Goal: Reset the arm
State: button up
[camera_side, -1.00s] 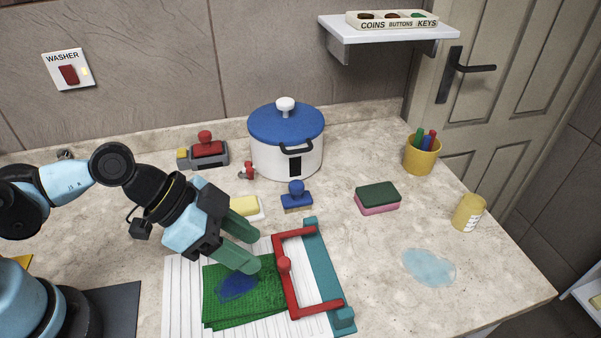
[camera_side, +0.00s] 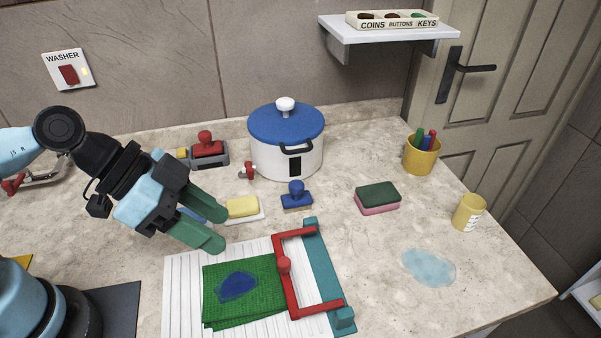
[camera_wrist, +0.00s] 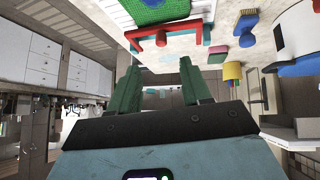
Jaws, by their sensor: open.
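My gripper (camera_side: 222,226) has green fingers, spread apart with nothing between them. In the side view it hangs above the counter, up and to the left of the green cloth (camera_side: 262,306). The wrist view also shows its two fingers (camera_wrist: 160,90), apart and empty. The cloth carries a dark blue patch (camera_side: 237,287) and lies on a white ridged board (camera_side: 180,300). A red frame with a knob (camera_side: 284,265) and a teal bar (camera_side: 322,260) stands at the board's right side.
A yellow block (camera_side: 242,206) on a white dish and a blue-handled brush (camera_side: 297,196) lie behind the board. A white pot with a blue lid (camera_side: 287,138) stands at the back.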

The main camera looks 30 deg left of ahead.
jog(key=w+a+n+t+y, duration=0.1)
jog(key=w+a+n+y, duration=0.2)
jog(key=a+n, duration=0.2)
jog(key=w+a+n+t+y, duration=0.2)
jog(key=w+a+n+y, duration=0.1)
jog(key=a, duration=0.8)
jog(key=shift+a+r+n+y, duration=0.25)
jog(key=shift+n+y, duration=0.35)
jog(key=shift+n, duration=0.4)
